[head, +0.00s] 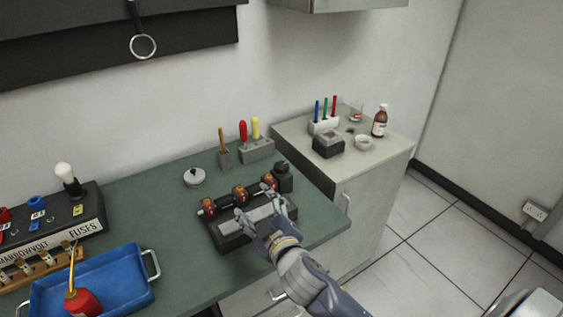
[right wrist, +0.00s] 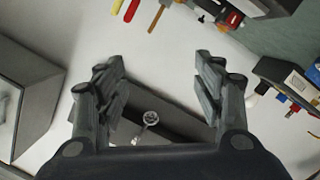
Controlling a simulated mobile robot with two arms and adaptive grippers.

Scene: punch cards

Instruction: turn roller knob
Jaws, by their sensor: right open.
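The roller device (head: 222,234) sits on the green bench, with a grey block and a row of red-and-gold rollers (head: 239,193). A dark round piece (head: 284,178) stands at its right end; I cannot tell if it is the knob. My right gripper (head: 257,206) is over the device's front right part, fingers spread and empty, partly hiding it. In the right wrist view its fingers (right wrist: 165,85) are wide apart with nothing held. A red-and-gold roller part (right wrist: 230,18) shows at the top there. My left gripper is not in view.
Behind the device are a tool holder (head: 257,150), a wooden-handled tool (head: 222,143) and a small lidded pot (head: 194,176). A blue tray (head: 120,290) and a fuse panel (head: 85,233) are left.

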